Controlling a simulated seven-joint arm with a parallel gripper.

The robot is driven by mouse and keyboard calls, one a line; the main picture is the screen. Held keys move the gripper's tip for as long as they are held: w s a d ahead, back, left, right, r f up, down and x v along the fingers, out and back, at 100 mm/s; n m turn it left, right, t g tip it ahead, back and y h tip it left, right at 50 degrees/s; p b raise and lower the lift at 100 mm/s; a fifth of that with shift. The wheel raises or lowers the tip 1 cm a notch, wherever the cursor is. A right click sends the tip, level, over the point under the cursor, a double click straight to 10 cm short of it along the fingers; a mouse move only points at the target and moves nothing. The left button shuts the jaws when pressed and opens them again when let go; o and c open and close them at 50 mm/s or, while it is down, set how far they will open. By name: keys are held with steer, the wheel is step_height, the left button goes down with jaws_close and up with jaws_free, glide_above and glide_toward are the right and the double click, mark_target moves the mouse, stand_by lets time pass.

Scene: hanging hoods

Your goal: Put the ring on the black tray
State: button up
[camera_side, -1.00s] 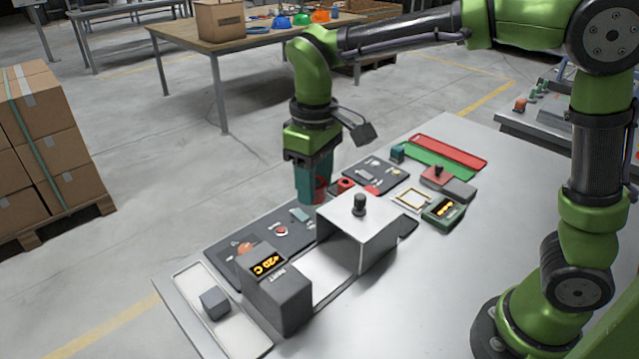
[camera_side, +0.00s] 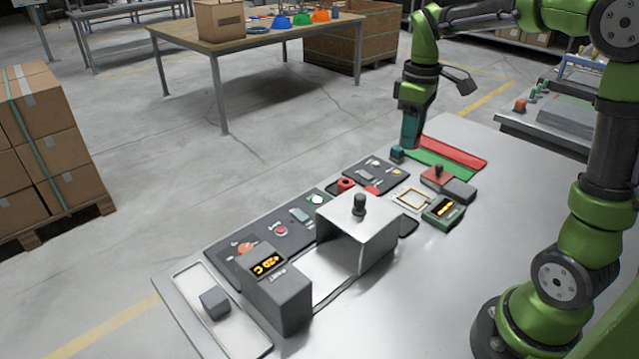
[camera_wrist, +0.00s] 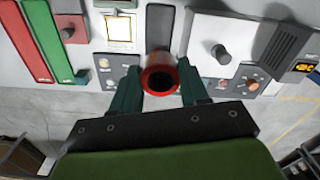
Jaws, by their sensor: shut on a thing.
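My gripper (camera_side: 411,138) is raised above the far end of the bench, near the red and green strips. In the wrist view its teal fingers (camera_wrist: 160,85) are closed on a red ring (camera_wrist: 147,78) with a dark opening, its end facing the camera. The side view does not clearly show the held ring.
A metal hood (camera_side: 370,235) with a black knob stands mid-bench. A grey display box (camera_side: 280,300) is in front. The right of the bench is clear.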

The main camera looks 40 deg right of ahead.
step_height(320, 180, down, 20)
steer(key=shift+d+f, duration=0.1)
stand_by(0.6)
steer(key=shift+f, duration=0.55)
stand_by(0.4)
steer(key=o, duration=1.2)
steer(key=shift+c, duration=0.2)
